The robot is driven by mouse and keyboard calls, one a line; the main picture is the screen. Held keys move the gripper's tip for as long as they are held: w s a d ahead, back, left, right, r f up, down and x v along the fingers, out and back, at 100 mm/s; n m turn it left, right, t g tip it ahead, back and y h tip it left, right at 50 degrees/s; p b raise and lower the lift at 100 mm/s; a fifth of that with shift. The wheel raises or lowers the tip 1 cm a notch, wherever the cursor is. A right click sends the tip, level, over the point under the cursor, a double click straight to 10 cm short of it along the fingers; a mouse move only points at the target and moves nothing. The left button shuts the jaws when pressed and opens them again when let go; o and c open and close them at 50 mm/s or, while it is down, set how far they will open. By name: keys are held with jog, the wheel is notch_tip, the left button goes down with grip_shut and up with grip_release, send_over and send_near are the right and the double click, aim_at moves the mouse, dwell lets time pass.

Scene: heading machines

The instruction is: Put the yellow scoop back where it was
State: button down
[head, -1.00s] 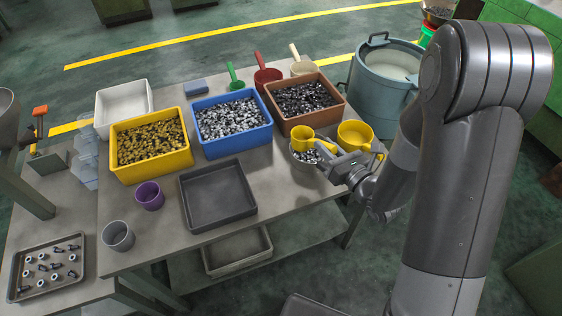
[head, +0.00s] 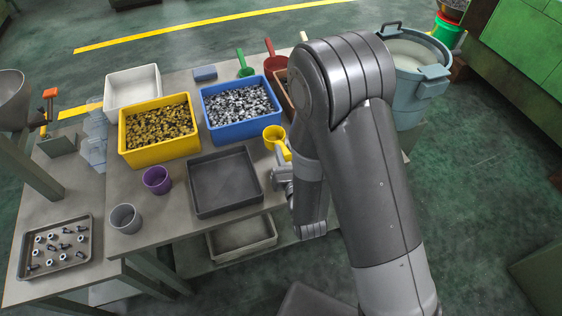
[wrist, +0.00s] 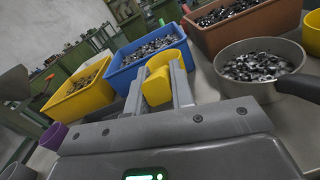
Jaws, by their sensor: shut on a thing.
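The yellow scoop (head: 273,134) is held above the table, just right of the dark grey tray and below the blue bin in the head view. My gripper (wrist: 157,88) is shut on the scoop's handle, which shows between the two fingers in the wrist view; the scoop (wrist: 172,58) is in front of them. In the head view my gripper (head: 284,160) is partly hidden by my arm. The blue bin (head: 240,133) of silvery parts stands just beyond the scoop. What the scoop holds cannot be made out.
A metal pan (wrist: 232,84) of parts, a brown bin (wrist: 240,36) and another yellow vessel (wrist: 312,38) stand at right, largely hidden behind my arm in the head view. A yellow bin (head: 160,153), purple cup (head: 157,181) and dark grey tray (head: 228,207) are leftward.

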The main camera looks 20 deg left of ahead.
jog(key=shift+f, duration=3.2)
jog(key=c, duration=1.3)
grip_release()
jog(key=shift+f, duration=0.1)
jog(key=shift+o, duration=0.2)
jog(key=shift+s+d, duration=0.15)
jog(key=shift+s, duration=0.05)
jog(key=shift+v, duration=1.8)
jog(key=shift+w, duration=0.1)
